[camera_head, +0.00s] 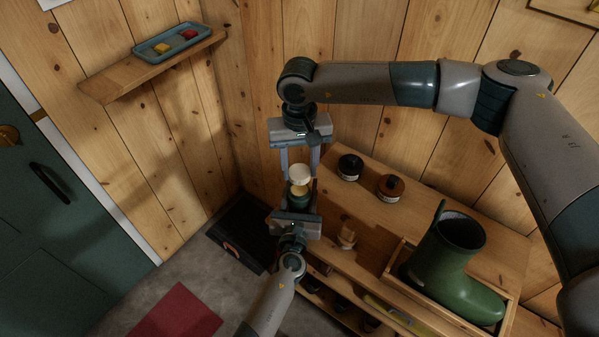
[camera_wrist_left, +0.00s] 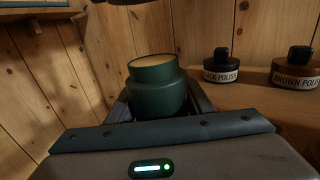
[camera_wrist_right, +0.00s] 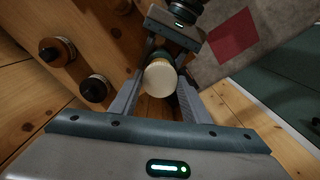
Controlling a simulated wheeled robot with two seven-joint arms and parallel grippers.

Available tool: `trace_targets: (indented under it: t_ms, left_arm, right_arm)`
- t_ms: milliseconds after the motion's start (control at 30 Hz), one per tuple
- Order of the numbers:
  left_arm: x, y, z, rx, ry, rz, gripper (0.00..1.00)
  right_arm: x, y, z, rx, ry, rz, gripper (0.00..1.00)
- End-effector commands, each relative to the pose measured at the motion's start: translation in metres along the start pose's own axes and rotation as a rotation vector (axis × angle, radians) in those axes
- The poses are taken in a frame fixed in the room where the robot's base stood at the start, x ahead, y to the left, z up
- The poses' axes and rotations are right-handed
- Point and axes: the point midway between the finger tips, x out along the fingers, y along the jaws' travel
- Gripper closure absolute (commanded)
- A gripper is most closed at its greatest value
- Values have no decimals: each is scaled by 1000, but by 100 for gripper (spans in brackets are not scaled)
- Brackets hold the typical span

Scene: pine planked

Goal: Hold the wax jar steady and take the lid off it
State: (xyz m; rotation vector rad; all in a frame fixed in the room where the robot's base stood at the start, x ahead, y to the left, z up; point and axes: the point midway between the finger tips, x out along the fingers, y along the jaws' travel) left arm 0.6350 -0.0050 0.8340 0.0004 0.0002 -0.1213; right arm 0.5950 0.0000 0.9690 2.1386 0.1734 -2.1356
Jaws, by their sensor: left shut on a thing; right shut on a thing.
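The wax jar (camera_head: 299,203) is dark green and upright, with yellowish wax at its open mouth. My left gripper (camera_head: 299,198) is shut on it from below in the head view. The left wrist view shows the jar (camera_wrist_left: 157,97) between the fingers, its top uncovered. The cream round lid (camera_head: 300,174) is held just above the jar, apart from it, by my right gripper (camera_head: 300,170), which is shut on it. In the right wrist view the lid (camera_wrist_right: 160,78) sits between the fingers and hides part of the jar.
A black polish jar (camera_head: 350,167) and a brown polish jar (camera_head: 391,187) stand on the bench top (camera_head: 420,215) to the right. A green boot (camera_head: 445,262) stands in a wooden tray there. A wall shelf (camera_head: 120,78) holds a teal tray (camera_head: 150,56). A red mat (camera_head: 178,312) lies on the floor.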

Motion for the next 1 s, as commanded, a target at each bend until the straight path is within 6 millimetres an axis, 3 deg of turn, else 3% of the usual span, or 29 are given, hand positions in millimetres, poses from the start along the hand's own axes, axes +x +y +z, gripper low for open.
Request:
trace_targets:
  t_ms: [233,267,333,367,767,1000]
  left_arm:
    - [0,0,-1,0,1,0,100]
    - [0,0,0,0,1,0,51]
    - [0,0,0,0,1,0,34]
    - [0,0,0,0,1,0,31]
    - [-3,0,-1,0,1,0,31]
    - [-24,0,-2,-1,1,-1,31]
  right_arm:
    - [-2,0,0,0,0,0,84]
    - [-2,0,0,1,0,0,84]
    - [-2,0,0,1,0,0,84]
    - [-2,0,0,1,0,0,84]
    - [-1,0,0,1,-1,-1,84]
    - [2,0,0,1,-1,-1,84]
